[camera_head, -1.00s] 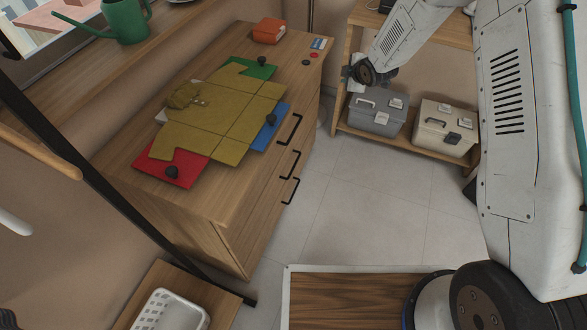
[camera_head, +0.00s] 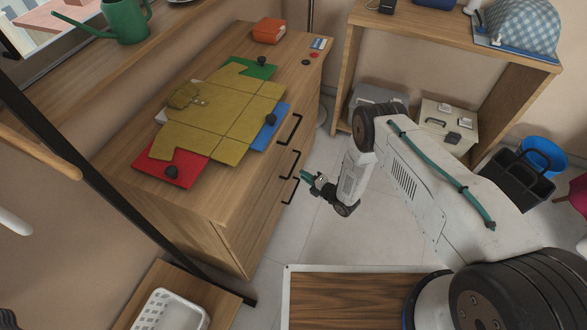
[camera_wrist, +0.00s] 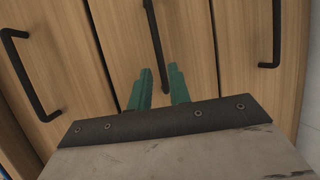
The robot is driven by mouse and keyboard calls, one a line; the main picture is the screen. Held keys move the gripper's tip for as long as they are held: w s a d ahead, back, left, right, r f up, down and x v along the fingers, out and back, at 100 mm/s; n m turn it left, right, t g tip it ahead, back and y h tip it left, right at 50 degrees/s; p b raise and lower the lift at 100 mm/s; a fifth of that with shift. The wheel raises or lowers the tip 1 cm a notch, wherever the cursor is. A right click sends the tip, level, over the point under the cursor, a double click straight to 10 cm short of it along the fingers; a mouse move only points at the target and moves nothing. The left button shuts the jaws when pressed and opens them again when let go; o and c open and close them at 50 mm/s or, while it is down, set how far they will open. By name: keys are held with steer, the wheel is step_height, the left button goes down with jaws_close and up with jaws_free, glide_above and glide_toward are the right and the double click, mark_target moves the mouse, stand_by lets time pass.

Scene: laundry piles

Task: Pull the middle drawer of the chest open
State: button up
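The wooden chest (camera_head: 225,235) has black bar handles on its front, and its drawers look closed. The middle handle (camera_head: 289,164) sits between the upper handle (camera_head: 290,130) and the lower handle (camera_head: 290,191). My gripper (camera_head: 306,176) is just in front of the chest, pointing at its drawer fronts. In the wrist view, my green fingers (camera_wrist: 159,82) are apart. One end of the middle handle (camera_wrist: 156,45) shows between the fingertips. I cannot tell whether they touch it. The other two handles show at the left (camera_wrist: 20,75) and right (camera_wrist: 276,35).
A shelf (camera_head: 340,80) with toolboxes stands behind. A black caddy (camera_head: 520,178) and blue bucket (camera_head: 545,150) are at right. Floor (camera_head: 335,235) before the chest is clear.

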mark_target(293, 168)
steer(key=x, duration=0.7)
steer(key=shift+w+a+f, duration=0.1)
steer(key=shift+a, duration=0.05)
jaws_close()
